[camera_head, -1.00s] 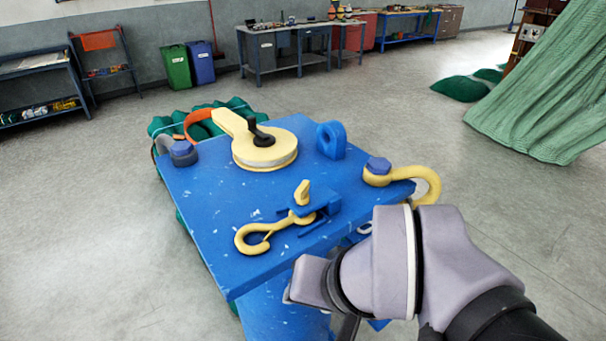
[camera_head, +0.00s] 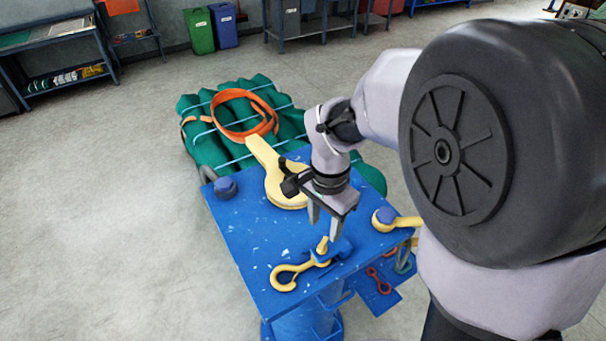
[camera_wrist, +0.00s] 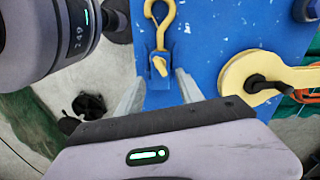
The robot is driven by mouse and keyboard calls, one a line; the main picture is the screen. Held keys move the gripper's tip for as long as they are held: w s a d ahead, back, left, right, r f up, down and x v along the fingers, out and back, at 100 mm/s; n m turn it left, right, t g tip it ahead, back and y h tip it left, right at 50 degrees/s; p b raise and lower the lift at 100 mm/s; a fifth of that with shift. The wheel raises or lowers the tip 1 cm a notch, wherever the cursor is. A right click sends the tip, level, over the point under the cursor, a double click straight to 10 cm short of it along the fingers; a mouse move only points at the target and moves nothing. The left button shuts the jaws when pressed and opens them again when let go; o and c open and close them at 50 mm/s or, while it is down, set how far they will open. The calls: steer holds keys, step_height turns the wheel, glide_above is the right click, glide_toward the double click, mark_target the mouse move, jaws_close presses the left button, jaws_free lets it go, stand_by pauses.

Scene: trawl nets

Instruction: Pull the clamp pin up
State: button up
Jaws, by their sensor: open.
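The clamp pin, a small yellow upright tab (camera_head: 322,245), stands in a blue clamp block (camera_head: 335,252) on the blue table. A yellow hook (camera_head: 290,275) reaches out from the clamp to the left. In the wrist view the yellow pin (camera_wrist: 160,66) shows between the fingers, with the hook shank (camera_wrist: 160,25) beyond it. My gripper (camera_head: 324,228) is open and points down over the clamp, with one finger on either side of the pin. It also shows in the wrist view (camera_wrist: 160,90). I cannot tell whether a finger touches the clamp.
A yellow pulley block (camera_head: 285,190) lies behind my gripper. A blue bolt head (camera_head: 225,187) sits at the left corner. A yellow shackle (camera_head: 385,219) stands at the right edge. Green netting with an orange strap (camera_head: 245,125) lies behind the blue table (camera_head: 250,240).

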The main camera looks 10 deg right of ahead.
mark_target(323, 242)
step_height(323, 242, down, 8)
steer(key=shift+f+b, duration=0.1)
steer(key=shift+b, duration=0.2)
jaws_close()
stand_by(1.3)
